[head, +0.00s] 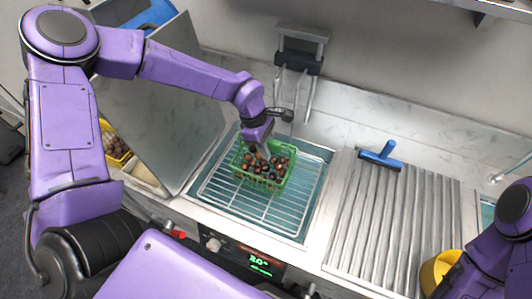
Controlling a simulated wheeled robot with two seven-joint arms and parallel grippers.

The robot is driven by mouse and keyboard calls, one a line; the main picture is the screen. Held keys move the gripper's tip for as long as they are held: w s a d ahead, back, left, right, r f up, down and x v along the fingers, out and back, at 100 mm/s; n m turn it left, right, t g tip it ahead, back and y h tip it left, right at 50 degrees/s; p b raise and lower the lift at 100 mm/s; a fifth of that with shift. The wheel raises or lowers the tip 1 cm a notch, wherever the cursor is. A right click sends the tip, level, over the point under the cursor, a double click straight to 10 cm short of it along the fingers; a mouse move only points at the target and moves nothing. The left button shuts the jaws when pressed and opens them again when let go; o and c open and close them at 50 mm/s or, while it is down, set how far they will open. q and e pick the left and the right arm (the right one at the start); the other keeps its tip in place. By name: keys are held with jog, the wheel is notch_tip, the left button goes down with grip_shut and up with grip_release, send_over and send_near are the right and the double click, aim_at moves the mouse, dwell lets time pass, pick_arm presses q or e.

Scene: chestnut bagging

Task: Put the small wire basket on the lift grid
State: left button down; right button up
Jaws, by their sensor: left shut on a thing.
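The small wire basket (266,183) is green and holds several brown chestnuts. It is upright over the left-middle of the lift grid (285,213), a silver wire rack in the teal basin. Whether its base touches the grid or hangs just above it, I cannot tell. My left gripper (259,150) points down at the basket's back edge and is shut on it; the fingertips are partly hidden. My right arm shows at the lower right, but its gripper is out of the picture.
A tilted metal lid (165,110) stands left of the basin. Hooks (300,60) hang on the wall behind. Right of the basin is a ribbed drainboard (390,220) with a blue squeegee (380,155). A yellow container (436,270) is at the lower right. The grid's right side is clear.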

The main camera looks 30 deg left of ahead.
pick_arm(q)
jog(key=shift+a+f, duration=0.25)
jog(key=f+b, duration=0.1)
jog(key=s+f+b, duration=0.1)
jog(key=b, duration=0.1)
jog(key=shift+a+f, duration=0.2)
jog(key=shift+f, duration=0.2)
jog(key=shift+w+f, duration=0.1)
jog(key=shift+f, duration=0.1)
jog(key=shift+w, duration=0.4)
jog(key=c, duration=1.2)
grip_release()
jog(key=shift+f, duration=0.1)
jog(key=shift+o, duration=1.1)
jog(key=shift+s, duration=0.15)
jog(key=shift+s+r, duration=0.2)
jog(key=p+v, duration=0.2)
jog(key=v, duration=0.1)
jog(key=p+v, duration=0.1)
jog(key=shift+w+r, duration=0.25)
jog(key=shift+w, duration=0.05)
jog(key=v, duration=0.6)
jog(key=shift+s+a+r, duration=0.2)
jog(key=shift+s+r, duration=0.1)
jog(key=shift+s, duration=0.05)
jog(key=shift+w+r, duration=0.1)
jog(key=shift+r, duration=0.2)
pick_arm(e)
jog(key=shift+s+r, duration=0.15)
jog(key=shift+s, duration=0.3)
